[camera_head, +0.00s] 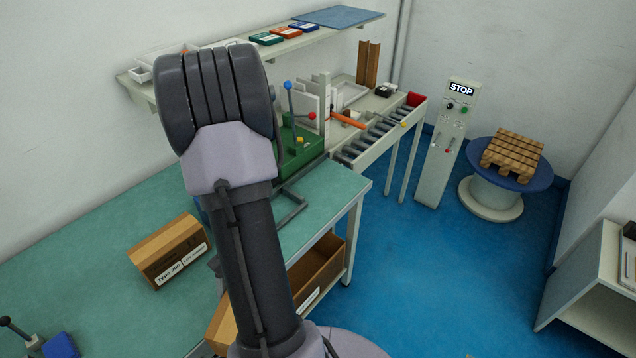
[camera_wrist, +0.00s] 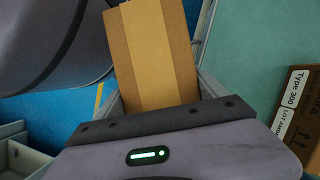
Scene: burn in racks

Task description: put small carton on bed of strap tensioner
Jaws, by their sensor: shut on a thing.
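The small carton (camera_wrist: 152,50), brown with a lighter tape strip, is between the fingers of my gripper (camera_wrist: 162,92) in the wrist view. My gripper is shut on it. In the head view my arm hides the gripper. A green machine (camera_head: 300,150) with blue, red and yellow knobs stands at the right end of the green bench, partly behind my arm. A blue part with a black-knobbed lever (camera_head: 60,345) is cut off at the lower left. I cannot tell for sure which of these is the strap tensioner.
A carton labelled Type 300 (camera_head: 170,252) lies on the green bench (camera_head: 110,235); it also shows in the wrist view (camera_wrist: 294,112). An open brown box (camera_head: 322,268) is below the bench edge. A roller conveyor (camera_head: 375,132), STOP panel (camera_head: 446,145) and palleted drum (camera_head: 492,195) stand right.

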